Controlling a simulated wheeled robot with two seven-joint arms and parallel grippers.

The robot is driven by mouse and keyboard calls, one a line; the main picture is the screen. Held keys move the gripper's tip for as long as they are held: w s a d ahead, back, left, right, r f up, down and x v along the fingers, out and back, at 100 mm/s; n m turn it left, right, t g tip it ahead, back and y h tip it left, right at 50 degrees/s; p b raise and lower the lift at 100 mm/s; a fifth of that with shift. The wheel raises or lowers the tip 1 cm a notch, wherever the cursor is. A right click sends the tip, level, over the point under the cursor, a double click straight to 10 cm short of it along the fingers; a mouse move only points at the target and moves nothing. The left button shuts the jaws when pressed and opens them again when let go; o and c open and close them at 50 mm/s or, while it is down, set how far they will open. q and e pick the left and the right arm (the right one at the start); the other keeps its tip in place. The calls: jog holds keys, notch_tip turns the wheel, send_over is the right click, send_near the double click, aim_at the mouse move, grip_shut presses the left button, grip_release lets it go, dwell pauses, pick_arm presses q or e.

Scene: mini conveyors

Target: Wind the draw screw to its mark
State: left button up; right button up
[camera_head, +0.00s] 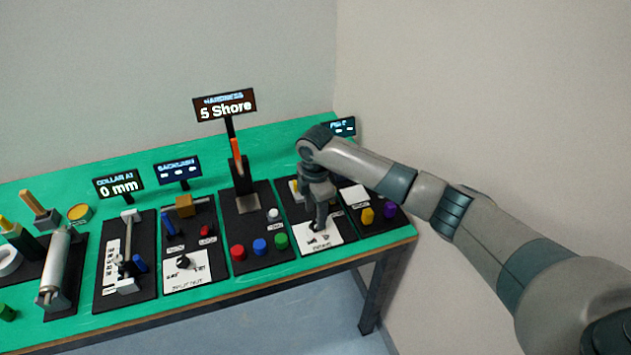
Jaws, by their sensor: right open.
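My right arm reaches in from the right. Its gripper (318,226) points down over a white marked plate (331,236) on a black station board near the table's front right. The gripper is open, and its fingers hide most of the control at that plate. I cannot tell whether they touch it. At the left, a board (104,300) carries a pale rod (128,238) with small blocks and a blue handle (140,263). A display (118,184) behind it reads "COLLAR AT 0 mm". No label clearly names the draw screw. My left gripper is out of view.
A "HARDNESS 5 Shore" display (225,105) stands tall left of my arm. A black knob (183,262) sits on another white plate.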

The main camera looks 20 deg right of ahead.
aim_at(315, 224)
notch_tip(315, 224, up, 14)
jog(key=b, duration=0.4)
dwell(0.4)
